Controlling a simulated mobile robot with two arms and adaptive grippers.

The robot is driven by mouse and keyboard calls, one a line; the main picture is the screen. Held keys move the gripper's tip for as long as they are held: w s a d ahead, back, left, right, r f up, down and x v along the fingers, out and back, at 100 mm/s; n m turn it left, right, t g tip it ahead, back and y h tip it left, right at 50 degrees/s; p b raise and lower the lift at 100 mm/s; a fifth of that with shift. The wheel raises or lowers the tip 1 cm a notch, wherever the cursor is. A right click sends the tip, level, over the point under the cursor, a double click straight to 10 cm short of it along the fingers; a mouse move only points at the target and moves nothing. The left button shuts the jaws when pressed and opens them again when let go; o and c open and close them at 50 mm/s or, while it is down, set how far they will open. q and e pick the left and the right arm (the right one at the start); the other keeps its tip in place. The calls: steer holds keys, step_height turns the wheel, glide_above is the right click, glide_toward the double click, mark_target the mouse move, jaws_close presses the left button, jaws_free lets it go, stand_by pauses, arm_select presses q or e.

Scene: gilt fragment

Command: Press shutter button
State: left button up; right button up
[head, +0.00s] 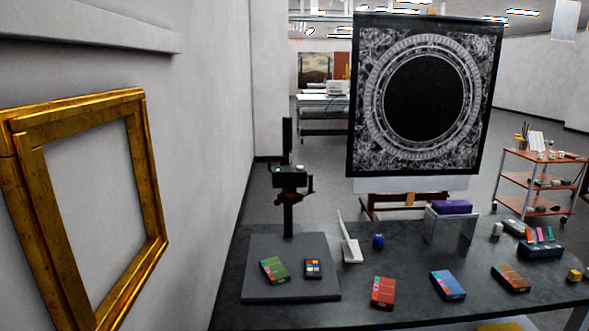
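A dark camera-like device (290,178) is mounted on a black upright column (288,218). The column stands at the back of a flat dark baseboard (262,292) on the table. A small pale round part (299,168) sits on top of the device and looks like a button; it is too small to be sure. A tiny green spot shows at the device's left side. A green box (274,270) and a small colour chart (313,269) lie on the baseboard below. Neither of my grippers is in view.
A gilt frame (155,205) is on the left wall. A large dark artwork (425,100) stands behind.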

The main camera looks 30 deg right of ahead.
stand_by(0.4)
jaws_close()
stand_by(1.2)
